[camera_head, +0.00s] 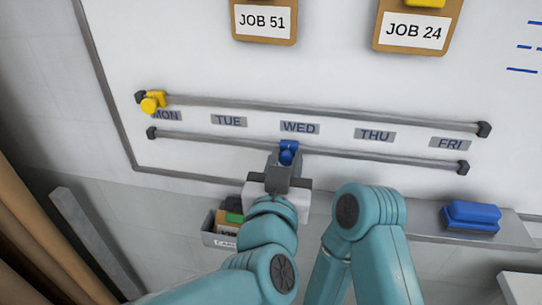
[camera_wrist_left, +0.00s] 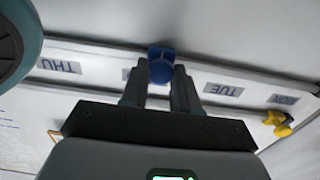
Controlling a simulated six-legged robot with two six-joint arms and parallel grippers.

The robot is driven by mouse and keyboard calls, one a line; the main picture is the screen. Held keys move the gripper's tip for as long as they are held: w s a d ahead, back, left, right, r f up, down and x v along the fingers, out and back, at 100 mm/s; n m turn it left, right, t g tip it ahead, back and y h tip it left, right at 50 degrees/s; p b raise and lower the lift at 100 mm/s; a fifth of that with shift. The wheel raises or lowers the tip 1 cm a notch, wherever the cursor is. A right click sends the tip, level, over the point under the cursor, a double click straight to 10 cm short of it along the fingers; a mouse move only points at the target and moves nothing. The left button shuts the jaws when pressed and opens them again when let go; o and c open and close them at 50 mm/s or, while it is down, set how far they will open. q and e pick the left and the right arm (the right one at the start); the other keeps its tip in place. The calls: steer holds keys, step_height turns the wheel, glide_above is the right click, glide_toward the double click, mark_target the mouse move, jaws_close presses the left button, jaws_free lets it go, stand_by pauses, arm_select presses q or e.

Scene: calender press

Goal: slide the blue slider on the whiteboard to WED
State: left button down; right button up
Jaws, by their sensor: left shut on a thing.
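The blue slider (camera_head: 288,149) sits on the lower grey rail (camera_head: 376,157) of the whiteboard (camera_head: 330,75), just below the WED label (camera_head: 299,128) and slightly left of its middle. My left gripper (camera_head: 286,160) is shut on the slider's knob from below. In the left wrist view, which is upside down, the blue slider (camera_wrist_left: 160,66) stands between the fingers of my left gripper (camera_wrist_left: 160,85), with TUE (camera_wrist_left: 223,89) and THU (camera_wrist_left: 59,66) on either side. The WED label is mostly hidden there. My right gripper is not in view.
A yellow slider (camera_head: 150,102) sits at MON on the upper rail (camera_head: 320,113). TUE (camera_head: 229,121), THU (camera_head: 375,135) and FRI (camera_head: 450,143) labels lie between the rails. A blue eraser (camera_head: 472,215) rests on the ledge (camera_head: 430,229). Job boards hang above.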

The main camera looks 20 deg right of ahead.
arm_select(q)
steer(key=shift+s+d, duration=0.4)
steer(key=shift+d, duration=0.2)
steer(key=c, duration=0.8)
jaws_free()
steer(key=shift+c, duration=0.2)
steer(key=shift+a, duration=0.1)
